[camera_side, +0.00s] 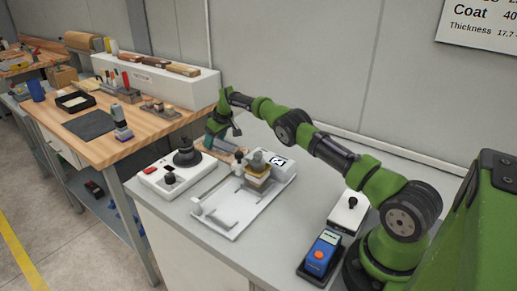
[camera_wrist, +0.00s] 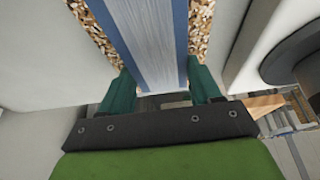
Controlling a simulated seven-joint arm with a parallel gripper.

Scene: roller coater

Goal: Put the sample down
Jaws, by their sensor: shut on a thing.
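My gripper (camera_side: 222,128) is at the left end of my outstretched arm, pointing down over the far left part of the grey bench. In the wrist view its two green fingers (camera_wrist: 161,78) are shut on the sample (camera_wrist: 152,35), a flat strip with a grey middle and blue edges. Speckled, chip-like material shows along both sides of the strip; I cannot tell whether it belongs to the sample or lies behind it. In the side view the sample is too small to make out clearly, and I cannot tell whether it touches anything beneath.
A brown wooden piece (camera_side: 226,152) lies below my gripper. A blue handheld meter (camera_side: 322,252) lies near my base.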

